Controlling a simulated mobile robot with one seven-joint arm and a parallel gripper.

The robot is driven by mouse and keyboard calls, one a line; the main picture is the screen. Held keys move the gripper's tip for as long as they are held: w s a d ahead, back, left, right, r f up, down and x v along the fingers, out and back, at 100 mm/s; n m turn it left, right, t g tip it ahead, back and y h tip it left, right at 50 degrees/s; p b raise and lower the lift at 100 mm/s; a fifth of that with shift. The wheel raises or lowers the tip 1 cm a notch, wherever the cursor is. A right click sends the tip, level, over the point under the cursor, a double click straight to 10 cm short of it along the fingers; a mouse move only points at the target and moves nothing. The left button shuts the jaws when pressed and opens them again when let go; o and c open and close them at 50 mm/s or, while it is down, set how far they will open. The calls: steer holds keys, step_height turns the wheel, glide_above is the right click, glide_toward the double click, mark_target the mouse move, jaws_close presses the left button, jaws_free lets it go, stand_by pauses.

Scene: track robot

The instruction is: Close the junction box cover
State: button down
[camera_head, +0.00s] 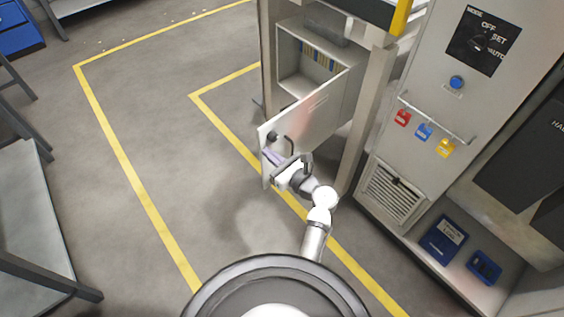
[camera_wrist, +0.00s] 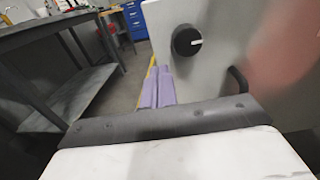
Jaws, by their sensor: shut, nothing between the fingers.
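The junction box (camera_head: 290,62) is a grey cabinet with its front open and a row of small coloured parts inside. Its grey cover (camera_head: 322,107) stands swung wide open towards me. The cover carries a black knob (camera_wrist: 187,41) and a dark handle (camera_wrist: 238,80); the knob (camera_head: 272,137) also shows in the head view, near the free edge. My gripper (camera_head: 270,155) has purple fingers and is at the cover's free edge, below the knob. In the wrist view its fingers (camera_wrist: 158,84) are together and empty, beside the cover's edge. I cannot tell whether they touch it.
A post (camera_head: 362,130) stands right of the box, then a control panel (camera_head: 425,85) with a switch, a blue button and coloured tags. A grey table (camera_head: 30,215) stands at the left. The floor between, with yellow lines (camera_head: 130,160), is clear.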

steer(key=shift+w+a, duration=0.3)
steer(key=shift+w, duration=0.05)
steer(key=shift+w+a, duration=0.1)
